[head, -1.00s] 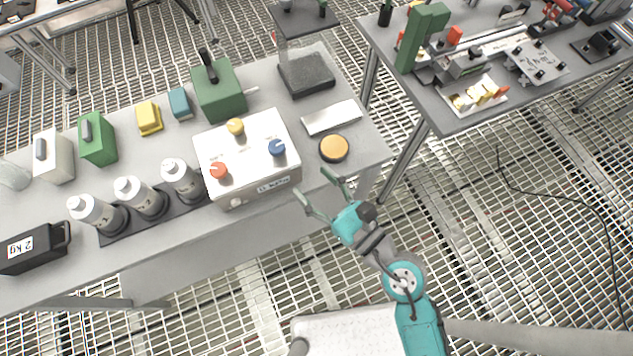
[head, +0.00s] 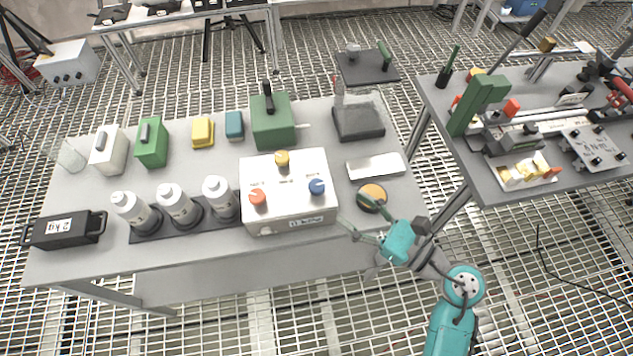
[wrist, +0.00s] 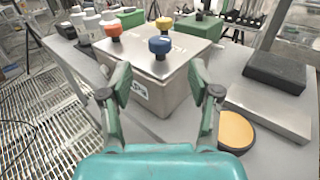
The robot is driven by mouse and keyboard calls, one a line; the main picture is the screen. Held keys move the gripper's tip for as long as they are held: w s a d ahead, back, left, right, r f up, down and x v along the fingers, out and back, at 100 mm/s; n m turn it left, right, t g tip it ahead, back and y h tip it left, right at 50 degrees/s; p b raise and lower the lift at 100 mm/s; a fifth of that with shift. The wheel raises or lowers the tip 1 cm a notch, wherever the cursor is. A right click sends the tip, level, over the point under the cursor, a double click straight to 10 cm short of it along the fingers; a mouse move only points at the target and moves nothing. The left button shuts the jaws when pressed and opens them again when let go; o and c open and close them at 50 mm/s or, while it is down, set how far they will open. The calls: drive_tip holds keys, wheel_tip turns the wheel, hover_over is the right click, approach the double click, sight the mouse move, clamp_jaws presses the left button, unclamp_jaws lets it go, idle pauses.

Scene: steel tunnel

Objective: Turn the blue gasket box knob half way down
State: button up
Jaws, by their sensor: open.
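The steel knob box (head: 288,215) stands on the grey bench, with a red, a yellow and a blue knob on its top. The blue knob (head: 317,187) is at the right of the box top; the wrist view shows it upright (wrist: 160,45), ahead of and between my fingers. The red knob (head: 258,198) is front left and the yellow knob (head: 282,158) is at the back. My gripper (head: 352,227) is open and empty, in front of the box's right front corner, apart from the blue knob. The knob's pointer direction is too small to tell.
An orange-topped round disc (head: 372,196) lies right of the box, close to my gripper. A flat metal block (head: 376,166) lies behind it. White bottles (head: 179,205) stand left of the box. A green box (head: 272,122) stands behind it.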

sight(323, 191)
drive_tip(key=x, duration=1)
drive_tip(key=shift+a, duration=0.1)
drive_tip(key=c, duration=1.2)
